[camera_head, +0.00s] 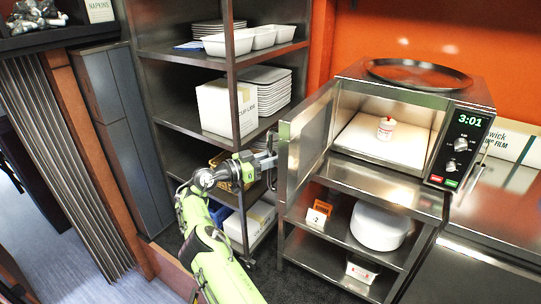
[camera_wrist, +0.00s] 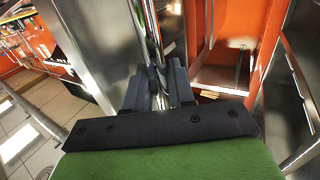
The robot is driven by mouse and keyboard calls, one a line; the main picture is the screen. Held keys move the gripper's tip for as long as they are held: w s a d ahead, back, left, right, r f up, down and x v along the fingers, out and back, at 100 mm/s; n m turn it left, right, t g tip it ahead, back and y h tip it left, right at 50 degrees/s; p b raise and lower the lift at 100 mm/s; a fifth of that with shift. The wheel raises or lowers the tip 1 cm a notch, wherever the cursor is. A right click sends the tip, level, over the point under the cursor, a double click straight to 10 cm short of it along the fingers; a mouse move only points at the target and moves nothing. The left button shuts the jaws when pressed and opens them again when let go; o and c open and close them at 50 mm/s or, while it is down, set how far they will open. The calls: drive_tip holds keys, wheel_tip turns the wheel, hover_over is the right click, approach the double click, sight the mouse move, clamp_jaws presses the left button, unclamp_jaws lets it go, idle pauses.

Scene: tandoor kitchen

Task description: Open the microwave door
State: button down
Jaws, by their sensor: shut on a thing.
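The microwave (camera_head: 462,97) stands on a steel stand at the right, with a lit clock and knobs on its front. Its door (camera_head: 308,138) is swung wide open to the left, and the lit inside shows. A small white and red container (camera_head: 386,128) stands inside on the floor of the microwave. My gripper (camera_head: 270,160) is at the outer side of the door, near its free edge. In the wrist view my gripper (camera_wrist: 159,98) is shut on the door handle (camera_wrist: 152,40), a shiny vertical bar. The door panel fills much of that view.
A steel shelf rack (camera_head: 232,90) with trays and a white box (camera_head: 226,108) stands behind my arm. A round black tray (camera_head: 418,73) lies on top of the microwave. The stand's lower shelves hold a white round tub (camera_head: 379,226) and an orange item (camera_head: 319,212).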

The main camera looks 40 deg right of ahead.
idle(0.3)
drive_tip(key=c, duration=1.1)
unclamp_jaws()
drive_tip(key=p+v, duration=0.1)
drive_tip(key=v, duration=1.5)
drive_tip(key=shift+f, duration=0.15)
drive_tip(key=shift+s, duration=0.1)
